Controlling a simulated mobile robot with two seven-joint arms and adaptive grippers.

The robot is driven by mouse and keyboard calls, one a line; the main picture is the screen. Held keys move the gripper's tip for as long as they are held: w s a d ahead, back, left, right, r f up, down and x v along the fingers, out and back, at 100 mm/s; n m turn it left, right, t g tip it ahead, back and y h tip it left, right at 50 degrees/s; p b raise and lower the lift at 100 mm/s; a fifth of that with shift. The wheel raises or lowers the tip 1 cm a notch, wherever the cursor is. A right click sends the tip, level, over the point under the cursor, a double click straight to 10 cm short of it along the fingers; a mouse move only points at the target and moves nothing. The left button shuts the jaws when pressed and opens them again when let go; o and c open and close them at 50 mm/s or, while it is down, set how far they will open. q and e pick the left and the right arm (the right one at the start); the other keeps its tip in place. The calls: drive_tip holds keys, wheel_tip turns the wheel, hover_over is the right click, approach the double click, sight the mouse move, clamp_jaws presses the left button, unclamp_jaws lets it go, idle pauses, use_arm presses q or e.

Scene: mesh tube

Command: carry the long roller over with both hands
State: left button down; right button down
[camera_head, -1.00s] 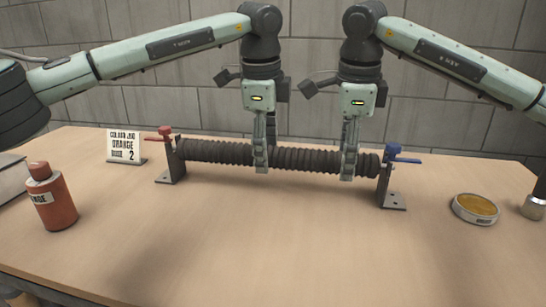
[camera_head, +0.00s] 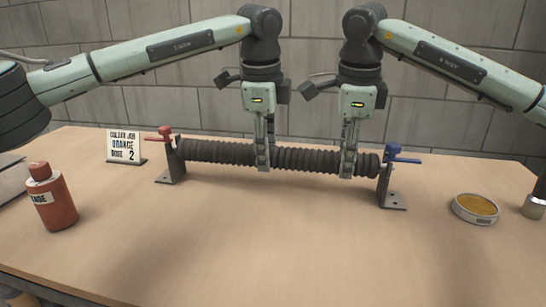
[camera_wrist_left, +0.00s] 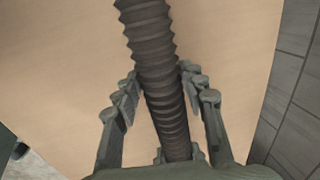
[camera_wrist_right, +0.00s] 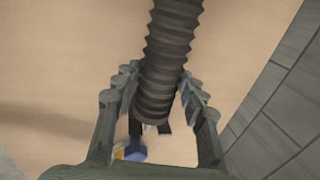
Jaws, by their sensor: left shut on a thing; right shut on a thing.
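The long roller (camera_head: 308,160) is a dark ribbed cylinder lying level between two end brackets. The left bracket (camera_head: 170,160) has a red lever, and the right bracket (camera_head: 391,186) has a blue lever. My left gripper (camera_head: 263,160) is shut on the roller left of its middle. My right gripper (camera_head: 347,165) is shut on it near the right end. The roller runs between the fingers in the left wrist view (camera_wrist_left: 158,75) and the right wrist view (camera_wrist_right: 170,55). I cannot tell whether the roller's ends rest in the brackets.
A round tin with a yellow top (camera_head: 475,208) and a metal cylinder (camera_head: 535,206) are at the right. The table's front middle is clear. A block wall stands behind.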

use_arm(q)
drive_tip(key=shift+r, duration=0.15)
use_arm(e)
drive_tip(key=shift+r, duration=0.15)
